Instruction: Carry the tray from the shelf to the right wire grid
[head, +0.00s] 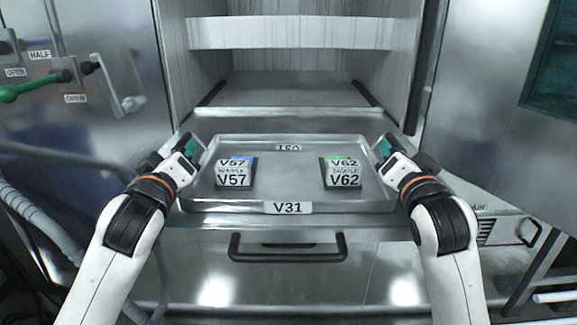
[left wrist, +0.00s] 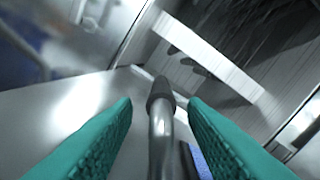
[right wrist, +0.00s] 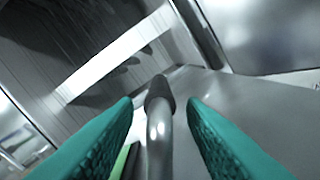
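The metal tray (head: 288,178), labelled V31 at its front, lies level in front of the open chamber in the head view. It carries a V57 sample block (head: 235,173) on the left and a V62 sample block (head: 342,173) on the right. My left gripper (head: 193,147) is at the tray's left side; in the left wrist view its teal fingers stand apart on either side of a handle bar (left wrist: 161,130). My right gripper (head: 385,147) is at the right side, its fingers likewise apart around a handle bar (right wrist: 159,130). No wire grid can be clearly made out.
The chamber (head: 290,92) stands open behind the tray, with a white strip (head: 290,33) across it. Open metal doors flank it. A dark drawer-style handle (head: 288,248) is below the tray. Metal bars (head: 556,297) show at the lower right edge.

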